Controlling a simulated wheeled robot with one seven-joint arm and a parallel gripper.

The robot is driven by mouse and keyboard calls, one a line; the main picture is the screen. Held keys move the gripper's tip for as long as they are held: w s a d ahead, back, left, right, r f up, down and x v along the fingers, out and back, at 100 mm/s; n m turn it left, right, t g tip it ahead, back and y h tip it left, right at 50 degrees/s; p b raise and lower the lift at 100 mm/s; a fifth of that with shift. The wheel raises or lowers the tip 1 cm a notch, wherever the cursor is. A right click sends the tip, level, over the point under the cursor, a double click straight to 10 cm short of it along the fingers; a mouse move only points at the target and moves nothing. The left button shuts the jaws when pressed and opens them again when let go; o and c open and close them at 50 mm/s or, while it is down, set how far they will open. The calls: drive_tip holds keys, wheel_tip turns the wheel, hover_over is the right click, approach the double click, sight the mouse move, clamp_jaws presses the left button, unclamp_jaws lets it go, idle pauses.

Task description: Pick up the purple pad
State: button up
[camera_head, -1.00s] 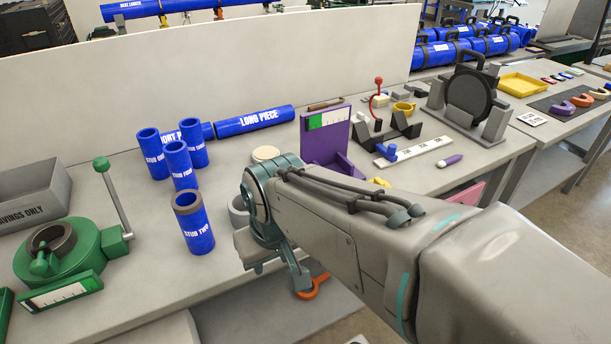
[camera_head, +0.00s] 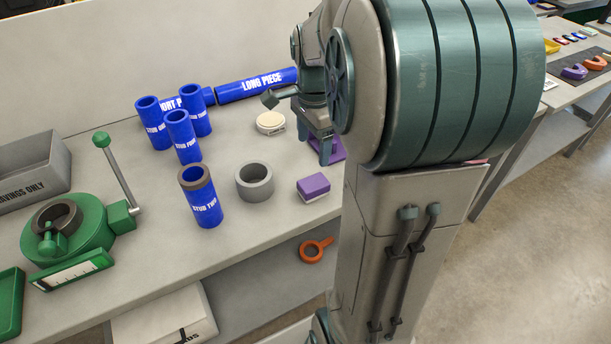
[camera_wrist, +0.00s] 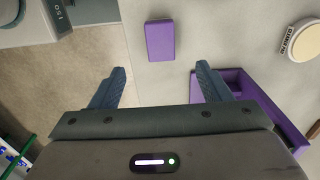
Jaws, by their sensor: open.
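The purple pad (camera_head: 313,184) is a small block with a purple top and a pale lower part. It lies on the bench near the front edge, right of the grey ring. In the wrist view the purple pad (camera_wrist: 160,41) lies ahead of the fingertips, between their lines and a little apart from them. My gripper (camera_wrist: 162,82) is open, with nothing between its fingers. In the head view my arm hides most of the gripper, which is behind and above the pad on the right.
A grey ring (camera_head: 254,182) stands left of the pad, and the blue stub two (camera_head: 203,205) is further left. A purple stand (camera_wrist: 262,100) is close to my right finger in the wrist view. A cream disc (camera_head: 270,121) lies behind.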

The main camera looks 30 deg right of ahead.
sight(314, 182)
wheel_tip(314, 182, down, 8)
drive_tip(key=shift+f, duration=0.2)
drive_tip(key=f, duration=0.5)
drive_tip(key=shift+d+p, duration=0.2)
drive_tip(key=shift+p, duration=0.1)
drive_tip(key=shift+c, duration=0.3)
drive_tip(key=c, duration=1)
